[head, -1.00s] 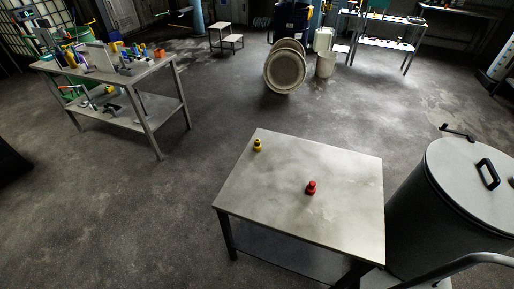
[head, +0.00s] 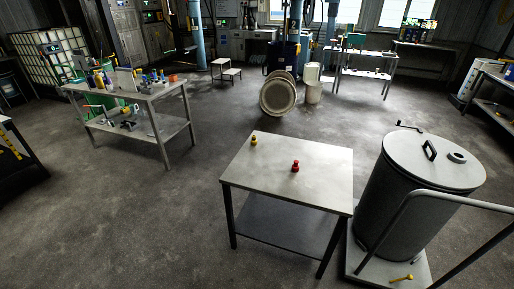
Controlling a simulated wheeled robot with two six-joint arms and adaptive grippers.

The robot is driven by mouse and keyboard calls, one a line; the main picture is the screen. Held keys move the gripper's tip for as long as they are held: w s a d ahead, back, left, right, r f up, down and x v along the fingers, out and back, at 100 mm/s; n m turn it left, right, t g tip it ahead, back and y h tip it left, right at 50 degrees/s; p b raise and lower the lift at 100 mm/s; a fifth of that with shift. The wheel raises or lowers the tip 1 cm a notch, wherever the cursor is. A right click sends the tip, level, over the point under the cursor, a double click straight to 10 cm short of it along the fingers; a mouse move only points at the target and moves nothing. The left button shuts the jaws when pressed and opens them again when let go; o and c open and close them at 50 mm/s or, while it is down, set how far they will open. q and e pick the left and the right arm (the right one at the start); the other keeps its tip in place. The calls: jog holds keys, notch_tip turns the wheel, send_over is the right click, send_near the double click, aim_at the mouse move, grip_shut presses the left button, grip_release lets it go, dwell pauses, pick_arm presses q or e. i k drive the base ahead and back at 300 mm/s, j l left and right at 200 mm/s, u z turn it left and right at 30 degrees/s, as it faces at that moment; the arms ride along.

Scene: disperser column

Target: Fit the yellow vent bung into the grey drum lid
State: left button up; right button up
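The yellow vent bung (head: 254,141) stands upright on the small steel table (head: 318,170), near its back left corner. A red bung (head: 295,166) stands on the same table, nearer its middle. The grey drum lid (head: 400,159) lies on top of the grey drum (head: 400,215), to the right of the table. The lid carries a black handle (head: 430,149) and a round dark-rimmed fitting (head: 457,157), which may be an opening; I cannot tell for sure. Neither of my grippers is in view.
The drum stands on a trolley with a curved rail (head: 405,205). A small yellow item (head: 401,278) lies on the trolley base. A workbench with tools (head: 140,100) stands at the left. White tubs (head: 278,97) stand at the back. The floor left of the table is clear.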

aim_at(434, 160)
jog(key=z, duration=2.35)
jog(key=j, duration=0.55)
jog(key=k+j, duration=0.1)
jog(key=j, duration=0.4)
jog(key=k+j+z, duration=0.1)
jog(key=j, duration=0.95)
jog(key=k+j, duration=0.15)
jog(key=j, duration=0.4)
jog(key=j+z, duration=0.1)
jog(key=j, duration=0.45)
jog(key=k, duration=0.05)
